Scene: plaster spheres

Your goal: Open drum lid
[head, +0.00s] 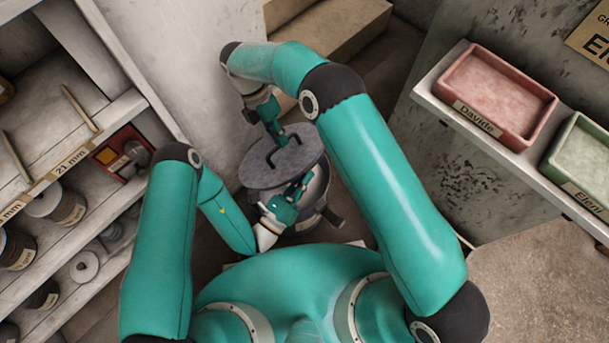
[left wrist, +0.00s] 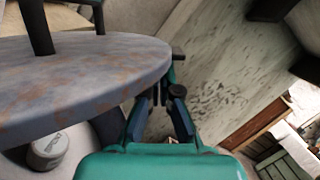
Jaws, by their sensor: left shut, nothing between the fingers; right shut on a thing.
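The grey round drum lid (head: 262,178) has a dark bar handle (head: 271,158) on top. My right gripper (head: 284,140) comes from above and is shut on the handle. The drum (head: 322,190) shows below and to the right of the lid; the lid and my left gripper hide most of it. My left gripper (head: 302,183) is shut and empty at the lid's lower right edge. In the left wrist view the lid (left wrist: 90,80) is a rusty disc at left, with dark handle posts, and my left fingertips (left wrist: 168,95) are beside its rim; I cannot tell whether they touch.
At right a ledge (head: 440,90) carries a red tray (head: 497,88) and a green tray (head: 580,160). A pale block (head: 325,45) lies behind the drum. A grey round object (left wrist: 48,150) shows below the lid.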

